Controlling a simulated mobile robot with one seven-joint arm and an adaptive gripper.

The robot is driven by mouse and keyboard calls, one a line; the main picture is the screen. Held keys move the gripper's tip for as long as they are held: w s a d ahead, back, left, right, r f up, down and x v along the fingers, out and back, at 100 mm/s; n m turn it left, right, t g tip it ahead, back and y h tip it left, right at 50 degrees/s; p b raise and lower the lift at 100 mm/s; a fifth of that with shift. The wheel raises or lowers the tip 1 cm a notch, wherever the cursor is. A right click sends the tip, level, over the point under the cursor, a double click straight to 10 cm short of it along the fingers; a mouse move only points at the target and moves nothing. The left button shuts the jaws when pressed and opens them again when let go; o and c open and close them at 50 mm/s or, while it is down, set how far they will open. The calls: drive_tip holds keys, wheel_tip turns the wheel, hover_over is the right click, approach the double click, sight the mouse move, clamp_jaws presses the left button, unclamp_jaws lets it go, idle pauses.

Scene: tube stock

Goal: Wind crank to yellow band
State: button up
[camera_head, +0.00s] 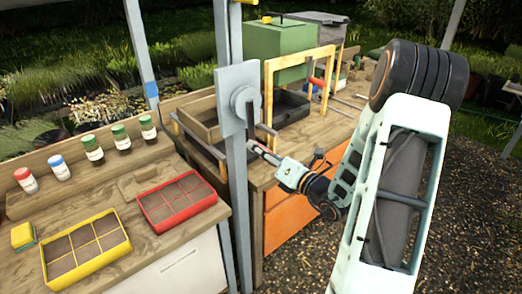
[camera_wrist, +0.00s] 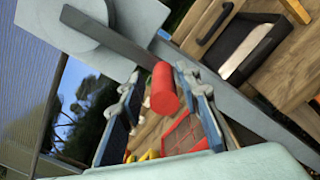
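The crank has a grey mounting plate (camera_head: 226,88) with a round hub (camera_head: 243,101) on a grey post. Its dark crank arm (camera_head: 252,114) hangs down from the hub and also shows in the wrist view (camera_wrist: 110,40). The crank's red handle (camera_wrist: 163,90) sits between the fingertips of my gripper (camera_wrist: 158,88). The fingers are apart, with a visible gap on the left of the handle; the right finger is close to it, contact unclear. In the head view my gripper (camera_head: 262,152) is at the crank arm's lower end. A small yellow piece (camera_head: 245,2) shows at the post's top.
A wooden bench bears a red divided tray (camera_head: 148,205), a yellow divided tray (camera_head: 47,268), a yellow block (camera_head: 23,235) and several capped jars (camera_head: 92,148). Behind the post stand a wooden frame (camera_head: 268,85) and a green box (camera_head: 275,45). Gravel lies at right.

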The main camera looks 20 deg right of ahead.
drive_tip(key=shift+d, duration=0.1)
drive_tip(key=shift+s+d, duration=0.2)
drive_tip(key=shift+s, duration=0.25)
drive_tip(key=v, duration=1.1)
drive_tip(key=shift+a, duration=0.1)
